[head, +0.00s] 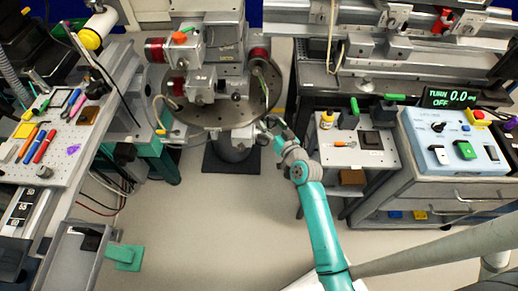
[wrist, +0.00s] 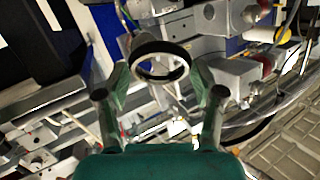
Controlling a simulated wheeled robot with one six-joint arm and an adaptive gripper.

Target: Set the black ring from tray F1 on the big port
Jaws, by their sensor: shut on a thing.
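My gripper (head: 272,127) reaches forward to the front edge of the large round stage in the head view. In the wrist view, my gripper (wrist: 160,84) has a finger on each side of a ring, and it is shut on this black ring (wrist: 160,79). The ring is too small to make out in the head view. I cannot tell which fitting is the big port, nor which tray is F1.
The round stage (head: 222,118) carries grey blocks and red-ringed cylinders (head: 156,50). A small cart (head: 330,155) with several items stands right of my arm, beside a blue control panel (head: 455,150). A tool bench (head: 20,170) is at left. The floor (head: 200,220) between is clear.

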